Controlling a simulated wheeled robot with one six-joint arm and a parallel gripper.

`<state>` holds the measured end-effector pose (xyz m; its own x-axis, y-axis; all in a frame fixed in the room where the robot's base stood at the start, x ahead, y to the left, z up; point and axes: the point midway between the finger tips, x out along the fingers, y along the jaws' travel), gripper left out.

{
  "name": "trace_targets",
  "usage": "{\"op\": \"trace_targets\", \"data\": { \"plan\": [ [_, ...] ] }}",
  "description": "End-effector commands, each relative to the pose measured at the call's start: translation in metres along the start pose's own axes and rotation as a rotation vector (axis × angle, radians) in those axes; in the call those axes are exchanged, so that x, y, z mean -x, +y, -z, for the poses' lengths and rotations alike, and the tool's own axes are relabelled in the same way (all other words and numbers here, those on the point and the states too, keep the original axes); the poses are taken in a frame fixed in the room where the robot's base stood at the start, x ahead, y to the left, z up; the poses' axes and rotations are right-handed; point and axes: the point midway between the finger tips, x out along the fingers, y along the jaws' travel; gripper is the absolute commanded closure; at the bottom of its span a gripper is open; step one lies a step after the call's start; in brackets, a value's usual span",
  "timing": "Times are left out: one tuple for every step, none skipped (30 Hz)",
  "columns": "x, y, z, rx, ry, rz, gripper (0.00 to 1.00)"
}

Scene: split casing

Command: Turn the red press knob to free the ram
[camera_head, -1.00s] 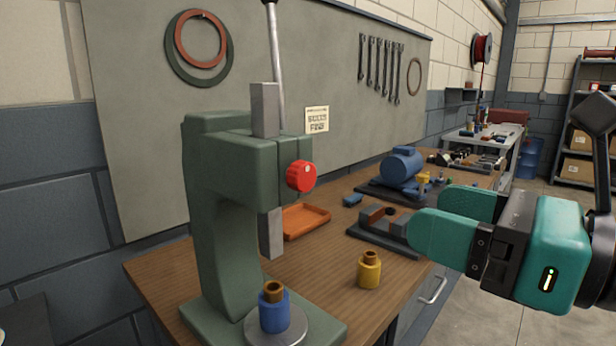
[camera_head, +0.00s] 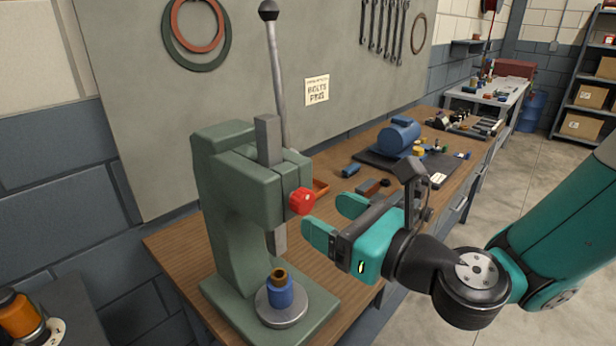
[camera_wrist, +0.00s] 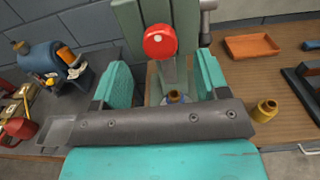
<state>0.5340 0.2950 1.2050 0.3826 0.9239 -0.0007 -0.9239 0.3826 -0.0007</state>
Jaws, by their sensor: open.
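The red press knob (camera_head: 302,201) sits on the front of the green arbor press (camera_head: 222,190). In the wrist view the knob (camera_wrist: 160,40) shows just beyond and between my fingers. My gripper (camera_head: 332,220) is open and empty, its teal fingers pointing at the knob from the right; it looks apart from the knob. In the wrist view my gripper (camera_wrist: 160,85) has a finger on each side. The grey square ram (camera_head: 279,238) hangs down from the press head above a blue part with a brass bush (camera_head: 279,292) on the round plate.
The orange tray (camera_head: 320,187) lies behind the press head and shows clearly in the wrist view (camera_wrist: 252,46). A yellow part with a brass top (camera_wrist: 264,110) stands on the bench right of my gripper. A lever (camera_head: 277,80) rises above the press.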

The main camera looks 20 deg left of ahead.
Motion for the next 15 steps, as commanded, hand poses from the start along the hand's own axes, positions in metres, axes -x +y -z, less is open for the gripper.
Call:
{"op": "trace_targets", "data": {
  "plan": [
    [-0.01,0.001,-0.006,0.001,0.001,-0.004,0.32],
    [-0.016,0.001,-0.006,0.001,-0.001,-0.004,0.32],
    [-0.022,0.001,-0.006,0.001,-0.002,-0.003,0.32],
    [-0.027,0.001,-0.005,0.0,-0.001,-0.003,0.32],
    [-0.031,0.001,-0.005,0.002,-0.001,-0.003,0.32],
    [-0.035,0.001,-0.004,0.0,0.0,-0.003,0.32],
    [-0.038,0.0,-0.004,0.001,0.0,-0.002,0.32],
    [-0.041,0.0,-0.003,0.0,0.0,-0.001,0.32],
    [-0.043,0.0,-0.003,-0.001,-0.001,0.0,0.32],
    [-0.045,0.0,-0.002,0.0,-0.001,0.0,0.32],
    [-0.046,0.0,-0.002,0.001,-0.001,0.0,0.32],
    [-0.047,0.0,-0.001,0.0,-0.001,0.0,0.32],
    [-0.048,0.0,-0.001,-0.001,-0.001,0.0,0.32],
    [-0.048,0.0,0.0,-0.001,-0.001,0.0,0.32],
    [-0.048,0.0,0.0,-0.001,-0.001,0.0,0.32]
  ]
}}
